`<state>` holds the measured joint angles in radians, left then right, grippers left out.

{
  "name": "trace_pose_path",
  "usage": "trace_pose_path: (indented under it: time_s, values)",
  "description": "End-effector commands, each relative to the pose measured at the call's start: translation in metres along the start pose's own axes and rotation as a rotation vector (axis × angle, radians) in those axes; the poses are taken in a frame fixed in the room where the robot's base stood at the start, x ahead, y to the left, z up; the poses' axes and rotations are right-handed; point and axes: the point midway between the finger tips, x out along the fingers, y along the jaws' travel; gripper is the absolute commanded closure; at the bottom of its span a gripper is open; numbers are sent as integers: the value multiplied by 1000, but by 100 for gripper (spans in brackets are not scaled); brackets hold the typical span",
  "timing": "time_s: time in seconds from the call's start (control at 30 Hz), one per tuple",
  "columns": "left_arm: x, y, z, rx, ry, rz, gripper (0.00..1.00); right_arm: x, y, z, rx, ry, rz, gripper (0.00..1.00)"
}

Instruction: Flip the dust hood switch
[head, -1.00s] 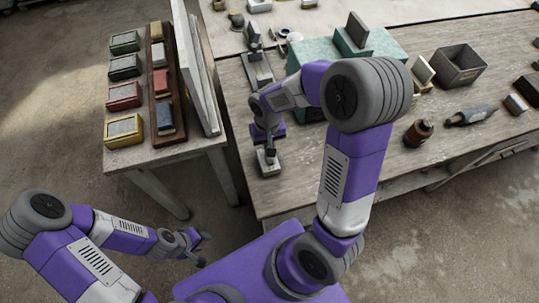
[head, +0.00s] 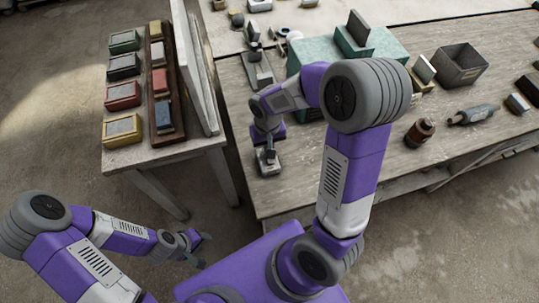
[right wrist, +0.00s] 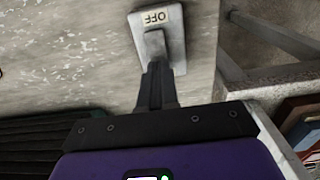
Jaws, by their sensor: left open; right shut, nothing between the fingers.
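The dust hood switch is a grey plate (right wrist: 175,45) with an OFF label (right wrist: 155,17) and a short grey lever (right wrist: 154,43) in the right wrist view. In the head view the switch (head: 269,169) sits near the front left corner of the workbench. My right gripper (right wrist: 157,70) is shut and empty, its fingertips right at the lever's near end. I cannot tell whether they touch it. In the head view the right gripper (head: 270,155) partly covers the switch. My left gripper (head: 203,250) is open and empty, low at the left, away from the bench.
A side table (head: 190,150) at left holds several coloured boxes and an upright white panel (head: 190,60).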

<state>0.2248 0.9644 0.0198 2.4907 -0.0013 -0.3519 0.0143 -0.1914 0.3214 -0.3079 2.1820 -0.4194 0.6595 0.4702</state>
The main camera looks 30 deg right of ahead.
Motion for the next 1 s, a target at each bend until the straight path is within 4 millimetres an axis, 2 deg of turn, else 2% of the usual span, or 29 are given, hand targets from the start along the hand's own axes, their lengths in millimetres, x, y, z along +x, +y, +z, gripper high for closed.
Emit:
trace_pose_path:
  time_s: [0.63, 1.0]
  values:
    - [6, -2, 0, 0, 0, 0, 57, 8, 0, 0, 0, -2, 0, 100]
    - [-14, 5, 1, 0, 0, 0, 57, -17, 0, 0, 0, -1, 0, 100]
